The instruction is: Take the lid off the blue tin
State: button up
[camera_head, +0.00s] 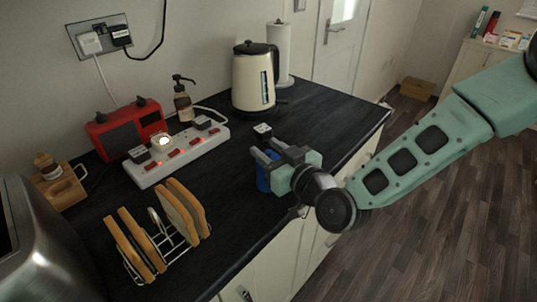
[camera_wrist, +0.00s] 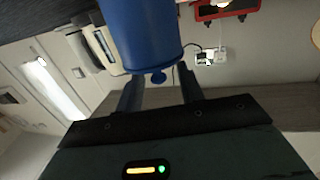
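The blue tin (camera_head: 263,179) stands on the dark worktop near its front edge, partly hidden by my gripper. In the wrist view the tin (camera_wrist: 142,35) appears upside down at the top, with a small blue knob (camera_wrist: 158,77) on its lid end. The lid's seam cannot be made out. My gripper (camera_head: 262,155) is level with the top of the tin, its fingers pointing left across it. In the wrist view the gripper (camera_wrist: 160,88) is open, with one finger on each side of the knob and a gap to it. The fingertips are partly hidden by the tin.
A white power strip (camera_head: 178,152) and red radio-like box (camera_head: 127,128) lie to the left. A toast rack (camera_head: 165,243) with bread is at front left. A cream kettle (camera_head: 254,80) and paper roll (camera_head: 284,50) stand behind. The worktop right of the kettle is clear.

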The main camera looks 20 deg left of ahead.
jog(key=shift+w+a, duration=0.15)
jog(key=shift+a, duration=0.05)
grip_shut()
